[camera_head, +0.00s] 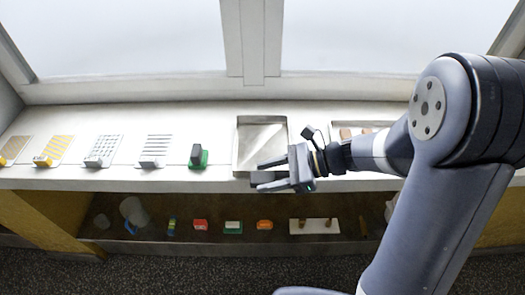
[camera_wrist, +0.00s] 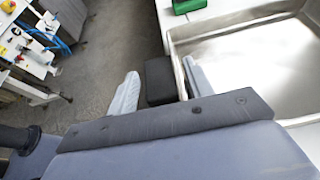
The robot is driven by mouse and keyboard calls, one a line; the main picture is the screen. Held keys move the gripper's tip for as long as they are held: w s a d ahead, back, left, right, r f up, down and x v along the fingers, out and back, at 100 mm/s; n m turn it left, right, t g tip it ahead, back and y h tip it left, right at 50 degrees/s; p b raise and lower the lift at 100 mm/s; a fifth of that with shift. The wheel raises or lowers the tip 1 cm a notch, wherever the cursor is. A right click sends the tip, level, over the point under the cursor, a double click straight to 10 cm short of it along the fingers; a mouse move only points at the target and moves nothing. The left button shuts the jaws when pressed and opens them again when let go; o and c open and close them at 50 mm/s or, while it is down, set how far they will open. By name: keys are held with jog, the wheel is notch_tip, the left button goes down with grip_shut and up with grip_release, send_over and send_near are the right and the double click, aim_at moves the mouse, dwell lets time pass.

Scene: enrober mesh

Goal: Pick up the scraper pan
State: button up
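The scraper pan, a shallow shiny metal tray (camera_head: 240,138), lies on the pale counter. It fills the right of the wrist view (camera_wrist: 245,50). A dark block, seemingly its handle (camera_head: 265,177), sticks out at the counter's front edge; it also shows in the wrist view (camera_wrist: 161,80). My gripper (camera_head: 259,176) is open, its fingers pointing left in the head view, one on each side of the dark block. In the wrist view (camera_wrist: 160,72), a gap shows at the left finger; the right finger looks close to the block and pan wall. Contact cannot be told.
A green-based black tool (camera_head: 198,156) stands left of the pan. Several mesh sheets with grips (camera_head: 105,150) lie farther left. A tray with brown pieces (camera_head: 345,132) is to the right. A lower shelf (camera_head: 190,242) holds several small items. Windows stand behind.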

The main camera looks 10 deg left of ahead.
jog(key=c, duration=1)
jog(key=shift+o, duration=0.2)
